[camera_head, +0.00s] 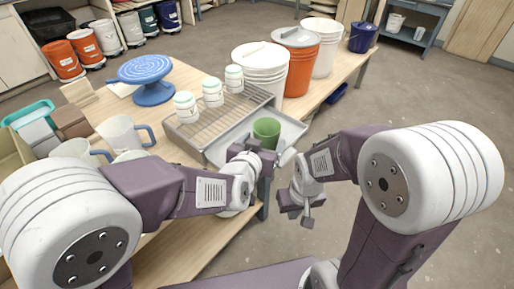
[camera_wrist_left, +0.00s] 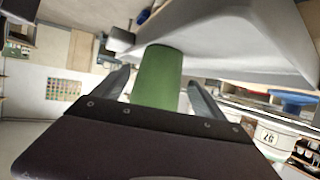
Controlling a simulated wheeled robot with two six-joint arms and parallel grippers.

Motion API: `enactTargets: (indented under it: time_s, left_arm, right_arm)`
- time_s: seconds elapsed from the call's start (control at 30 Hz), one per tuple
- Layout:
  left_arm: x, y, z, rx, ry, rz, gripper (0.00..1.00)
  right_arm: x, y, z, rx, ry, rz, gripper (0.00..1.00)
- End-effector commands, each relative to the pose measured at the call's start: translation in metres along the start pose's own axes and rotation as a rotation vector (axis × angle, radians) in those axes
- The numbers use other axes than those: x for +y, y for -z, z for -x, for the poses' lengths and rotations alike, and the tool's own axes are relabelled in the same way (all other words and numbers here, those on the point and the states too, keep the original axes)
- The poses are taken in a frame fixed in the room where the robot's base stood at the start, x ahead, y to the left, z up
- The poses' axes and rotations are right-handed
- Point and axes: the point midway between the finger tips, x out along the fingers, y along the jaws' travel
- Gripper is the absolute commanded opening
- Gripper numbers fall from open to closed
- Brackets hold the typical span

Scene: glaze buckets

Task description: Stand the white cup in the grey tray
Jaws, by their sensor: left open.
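The grey tray (camera_head: 292,127) lies at the table's right edge; it also shows in the left wrist view (camera_wrist_left: 235,45). A green cup (camera_head: 266,131) is at the tray, and in the left wrist view the green cup (camera_wrist_left: 157,78) sits between the open fingers. My left gripper (camera_head: 262,152) is open at the cup's near side. A white mug with a blue handle (camera_head: 122,132) stands on the table at left, with another white mug (camera_head: 77,150) nearer; I cannot tell which is the white cup. My right gripper (camera_head: 298,204) hangs off the table, its jaws unclear.
A wire rack (camera_head: 215,117) with white jars (camera_head: 212,92) stands left of the tray. A blue turntable (camera_head: 146,78) is farther left. A white bucket (camera_head: 261,70) and an orange bucket (camera_head: 298,62) stand behind the tray. Open floor lies to the right.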

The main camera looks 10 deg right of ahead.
Motion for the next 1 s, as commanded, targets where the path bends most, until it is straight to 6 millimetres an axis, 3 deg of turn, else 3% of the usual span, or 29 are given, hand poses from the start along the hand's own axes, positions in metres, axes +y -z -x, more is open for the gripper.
enactTargets:
  time_s: [0.2, 0.4, 1.0]
  left_arm:
    - [0.001, 0.005, 0.053, 0.002, -0.002, 0.0, 0.82]
    - [0.001, 0.001, 0.081, 0.004, -0.001, -0.001, 0.82]
    - [0.0, 0.0, 0.086, 0.0, 0.001, 0.0, 0.82]
  right_arm:
    - [0.0, 0.002, 0.019, 0.0, 0.0, 0.0, 0.0]
    - [0.0, 0.002, 0.015, 0.0, 0.0, 0.0, 0.0]
    - [0.0, 0.002, 0.015, 0.0, 0.0, 0.0, 0.0]
